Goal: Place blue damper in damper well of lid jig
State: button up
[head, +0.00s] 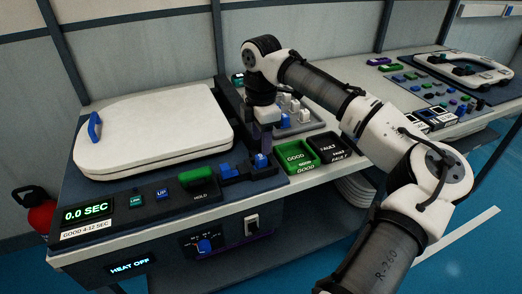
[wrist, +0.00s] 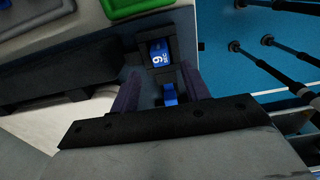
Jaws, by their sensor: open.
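My gripper (head: 264,146) points down over the dark fixture (head: 245,172) at the front edge of the bench; its two purple fingers are open and also show in the wrist view (wrist: 158,92). A blue piece (head: 262,159) sits in the fixture just below the fingers. In the wrist view a blue piece (wrist: 169,94) shows between the fingers, and a blue block with a white mark (wrist: 160,53) sits in a black socket beyond them. I cannot tell if the fingers touch either. Another blue piece (head: 226,170) is at the fixture's left. The white lid (head: 155,130) lies on the dark jig, a blue part (head: 95,126) upright at its left edge.
A green GOOD tray (head: 296,155) and a black FAULT tray (head: 326,146) stand right of the gripper. A green HOLD button (head: 198,176) and a timer display (head: 87,214) are on the front panel. Grey and white blocks (head: 290,107) stand behind the gripper.

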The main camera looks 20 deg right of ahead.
aim_at(261, 156)
notch_tip(261, 156, up, 7)
dwell(0.3)
jog(key=shift+f, duration=0.1)
jog(key=shift+c, duration=0.3)
dwell(0.7)
